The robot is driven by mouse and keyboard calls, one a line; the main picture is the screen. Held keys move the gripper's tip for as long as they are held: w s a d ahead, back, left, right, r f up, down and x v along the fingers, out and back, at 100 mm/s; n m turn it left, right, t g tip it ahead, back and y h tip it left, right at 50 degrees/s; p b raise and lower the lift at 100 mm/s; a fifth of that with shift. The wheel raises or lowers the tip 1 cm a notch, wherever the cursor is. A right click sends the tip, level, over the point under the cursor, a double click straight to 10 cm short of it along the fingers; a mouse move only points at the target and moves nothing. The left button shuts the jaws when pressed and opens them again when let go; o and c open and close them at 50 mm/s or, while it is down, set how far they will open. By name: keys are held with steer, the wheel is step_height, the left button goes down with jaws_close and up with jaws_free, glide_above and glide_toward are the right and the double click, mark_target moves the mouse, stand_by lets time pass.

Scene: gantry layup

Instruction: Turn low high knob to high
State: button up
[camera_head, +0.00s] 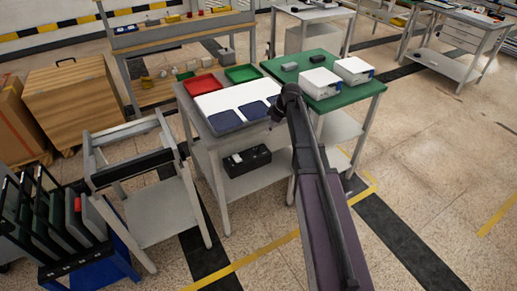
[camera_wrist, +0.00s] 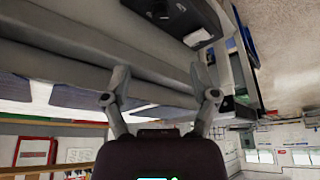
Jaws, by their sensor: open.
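The wrist view looks along a grey table edge.
A grey table (camera_head: 203,139) beside the green one holds a red tray (camera_head: 203,84), a green tray (camera_head: 242,74) and dark blue pads (camera_head: 225,122). A black box (camera_head: 247,160) sits on its lower shelf. An empty grey frame cart (camera_head: 151,205) stands left. Floor at right is clear.

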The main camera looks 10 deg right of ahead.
mark_target(258, 148)
steer(key=shift+f, duration=0.15)
steer(key=b+x, duration=1.2)
steer(key=x, duration=0.1)
steer(key=shift+w+a+f+b, duration=0.15)
steer(key=shift+f+b, duration=0.1)
steer(key=shift+b, duration=0.15)
stand_by(0.4)
stand_by(0.3)
jaws_close()
